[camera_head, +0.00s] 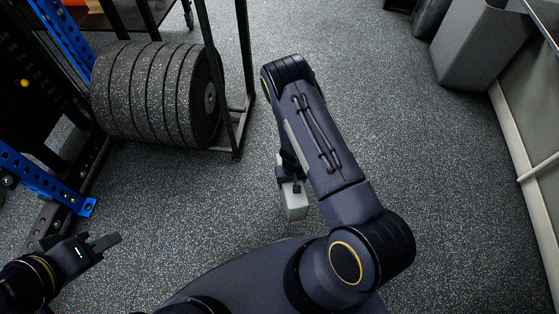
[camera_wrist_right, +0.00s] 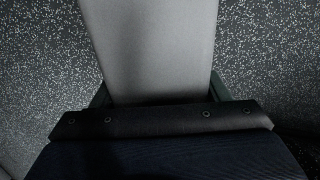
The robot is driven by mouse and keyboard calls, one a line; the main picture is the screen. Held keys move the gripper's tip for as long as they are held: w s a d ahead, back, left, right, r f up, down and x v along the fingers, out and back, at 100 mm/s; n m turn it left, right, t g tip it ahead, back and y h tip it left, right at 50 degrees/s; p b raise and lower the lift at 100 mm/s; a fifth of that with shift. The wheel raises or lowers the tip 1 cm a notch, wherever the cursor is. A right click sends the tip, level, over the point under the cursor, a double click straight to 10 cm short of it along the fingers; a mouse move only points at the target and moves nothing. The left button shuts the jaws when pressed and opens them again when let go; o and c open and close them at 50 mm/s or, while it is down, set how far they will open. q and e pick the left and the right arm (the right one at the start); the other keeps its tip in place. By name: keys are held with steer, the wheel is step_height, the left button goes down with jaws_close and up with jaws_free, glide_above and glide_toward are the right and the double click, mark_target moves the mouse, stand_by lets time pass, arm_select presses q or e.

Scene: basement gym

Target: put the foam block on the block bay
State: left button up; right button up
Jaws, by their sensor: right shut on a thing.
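A pale grey foam block (camera_head: 295,205) hangs below my right gripper (camera_head: 292,186) in the head view, above the speckled floor. My right gripper is shut on it. In the right wrist view the foam block (camera_wrist_right: 152,45) fills the middle, between the two dark fingers. My left gripper (camera_head: 103,243) is at the lower left of the head view, empty of anything I can see; its finger gap does not show clearly. I cannot make out the block bay in either view.
A rack of black weight plates (camera_head: 150,95) stands at the upper left, beside blue rack uprights (camera_head: 65,30). A grey bin (camera_head: 480,50) stands at the upper right near the wall. The speckled floor (camera_head: 400,130) between them is clear.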

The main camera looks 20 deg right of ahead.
steer(key=shift+n, duration=0.4)
steer(key=w+r, duration=0.1)
steer(key=w+a+r, duration=0.1)
steer(key=w+r, duration=0.1)
steer(key=w+a+r, duration=0.1)
steer(key=shift+w+r, duration=0.25)
steer(key=shift+r, duration=0.05)
steer(key=w+a+r+n, duration=0.15)
steer(key=w+r, duration=0.25)
steer(key=r, duration=0.9)
steer(key=w+a+r, duration=0.2)
steer(key=w+r, duration=0.1)
steer(key=r, duration=1)
steer(key=s+r+p, duration=0.4)
steer(key=r+p, duration=0.9)
steer(key=p, duration=0.1)
steer(key=s+r+p, duration=0.4)
steer(key=r+p, duration=0.9)
steer(key=p, duration=0.1)
steer(key=shift+d+p, duration=0.35)
steer(key=shift+p, duration=0.05)
